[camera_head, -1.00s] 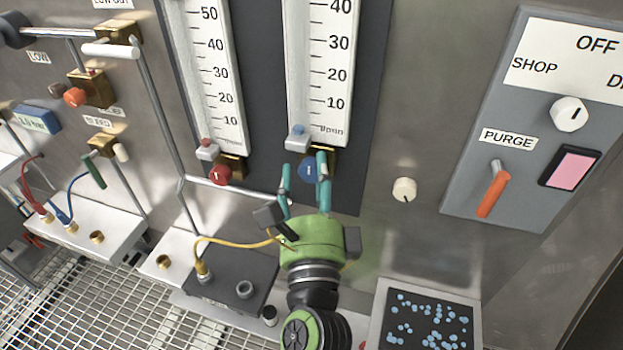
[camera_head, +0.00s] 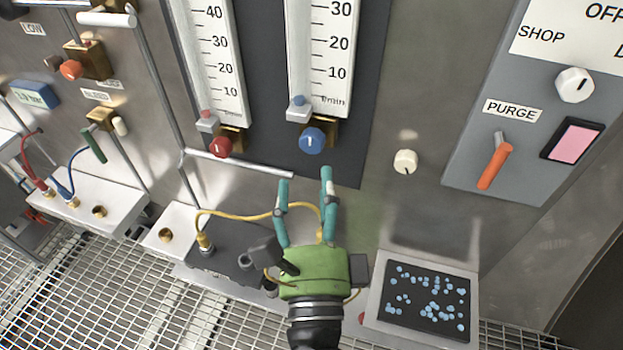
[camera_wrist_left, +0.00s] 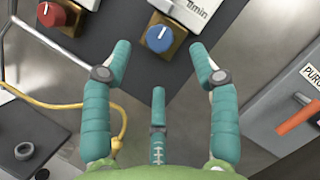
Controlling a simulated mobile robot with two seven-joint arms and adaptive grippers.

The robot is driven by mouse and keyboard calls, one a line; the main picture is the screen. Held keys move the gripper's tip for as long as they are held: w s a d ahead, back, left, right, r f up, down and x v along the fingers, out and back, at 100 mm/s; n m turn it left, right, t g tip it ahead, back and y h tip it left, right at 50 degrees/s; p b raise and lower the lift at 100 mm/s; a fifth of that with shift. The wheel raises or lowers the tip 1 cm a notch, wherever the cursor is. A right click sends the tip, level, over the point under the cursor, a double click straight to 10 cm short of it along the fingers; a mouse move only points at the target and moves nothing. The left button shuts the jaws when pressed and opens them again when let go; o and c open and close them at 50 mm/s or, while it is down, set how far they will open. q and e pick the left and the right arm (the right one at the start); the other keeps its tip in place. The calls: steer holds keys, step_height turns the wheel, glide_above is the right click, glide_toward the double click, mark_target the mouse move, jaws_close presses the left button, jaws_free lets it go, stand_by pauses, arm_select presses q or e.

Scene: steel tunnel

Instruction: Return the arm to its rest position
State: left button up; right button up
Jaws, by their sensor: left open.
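My left gripper (camera_head: 305,184), green with teal fingers, is open and empty in the head view. It points up the steel wall, below the blue knob (camera_head: 312,140) of the right flow gauge and apart from it. In the left wrist view the teal fingers (camera_wrist_left: 163,62) are spread, with the blue knob (camera_wrist_left: 160,39) seen beyond and between them. A third teal finger shows low in the middle. The red knob (camera_head: 220,147) of the left gauge is up and left of the gripper. My right gripper is not in view.
A yellow cable (camera_head: 240,217) passes behind the fingers to a dark box (camera_head: 222,262). A metal rail (camera_head: 238,164) runs just left of the fingertips. A panel with blue dots (camera_head: 428,300) stands right of the wrist. A purge lever (camera_head: 494,165) is on the right panel.

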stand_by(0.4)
arm_select(q)
steer(key=s+a+f+n+g+y, duration=0.1)
steer(key=s+a+f+n+g, duration=0.1)
steer(key=a+f+n+g, duration=0.65)
steer(key=s+a+f+n+g+y, duration=0.15)
steer(key=a+f+n+g, duration=0.45)
steer(key=f, duration=1)
steer(key=s+a+f+n+g+h, duration=0.3)
steer(key=s+a+f+n, duration=0.25)
steer(key=s+n, duration=0.3)
step_height(320, 180, down, 25)
steer(key=s+m, duration=0.1)
steer(key=s, duration=0.2)
steer(key=s+a+f+g+b, duration=0.1)
steer(key=s+a+f+g, duration=0.1)
steer(key=s+f, duration=1)
steer(key=s, duration=0.2)
steer(key=shift+s+a+f+m, duration=0.3)
steer(key=shift+s+a+f, duration=0.05)
steer(key=shift+f, duration=0.05)
